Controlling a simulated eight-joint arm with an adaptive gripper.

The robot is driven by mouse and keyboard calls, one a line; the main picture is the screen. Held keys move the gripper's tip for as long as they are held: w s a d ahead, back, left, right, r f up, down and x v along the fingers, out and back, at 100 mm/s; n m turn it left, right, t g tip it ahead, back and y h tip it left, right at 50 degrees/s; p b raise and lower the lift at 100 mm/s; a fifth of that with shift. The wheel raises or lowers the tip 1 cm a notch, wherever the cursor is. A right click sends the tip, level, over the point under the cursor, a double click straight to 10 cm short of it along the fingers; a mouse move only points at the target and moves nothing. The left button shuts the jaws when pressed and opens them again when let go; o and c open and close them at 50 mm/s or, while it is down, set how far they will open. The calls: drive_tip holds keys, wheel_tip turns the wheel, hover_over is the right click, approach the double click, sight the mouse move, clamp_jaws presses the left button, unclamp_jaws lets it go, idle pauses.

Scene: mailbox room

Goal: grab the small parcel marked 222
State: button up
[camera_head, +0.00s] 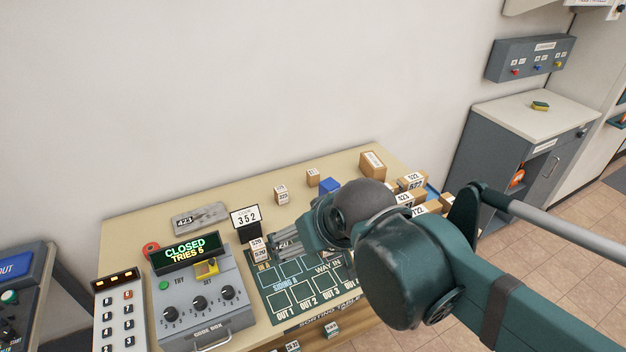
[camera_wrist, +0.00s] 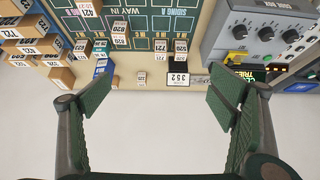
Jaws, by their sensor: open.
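I cannot pick out a parcel that clearly reads 222; several labels are too small to read. In the head view, a small parcel (camera_head: 281,194) stands on the table, another parcel (camera_head: 312,177) is to its right, and a pair of small labelled parcels (camera_head: 259,249) stands beside my gripper. My gripper (camera_head: 284,240) is low over the sorting board's left part, partly hiding it. In the wrist view, my gripper (camera_wrist: 162,88) is open and empty, its two fingers wide apart.
A blue block (camera_head: 328,186) and a larger carton (camera_head: 372,164) stand at the back. Several cartons (camera_head: 411,181) crowd the right side, partly behind my arm.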

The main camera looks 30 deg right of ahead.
drive_tip(key=c, duration=1.1)
drive_tip(key=shift+c, duration=0.2)
drive_tip(key=n+g+h+b, duration=0.2)
drive_tip(key=n+g+h, duration=0.5)
drive_tip(key=n+h, duration=0.7)
hover_over(309, 173)
drive_tip(key=s+a, duration=0.3)
drive_tip(key=a, duration=0.3)
wheel_tip(309, 173, down, 15)
drive_tip(key=n+y, duration=0.2)
drive_tip(key=shift+n+h, duration=0.6)
drive_tip(key=shift+n, duration=0.1)
drive_tip(key=w+f, duration=0.1)
drive_tip(key=f, duration=0.3)
drive_tip(key=w+f, duration=0.1)
drive_tip(key=f, duration=0.1)
drive_tip(key=shift+w+d, duration=0.25)
drive_tip(key=shift+w, duration=0.1)
drive_tip(key=shift+w+f+g, duration=0.15)
drive_tip(key=shift+f+g, duration=0.15)
drive_tip(key=shift+f, duration=0.35)
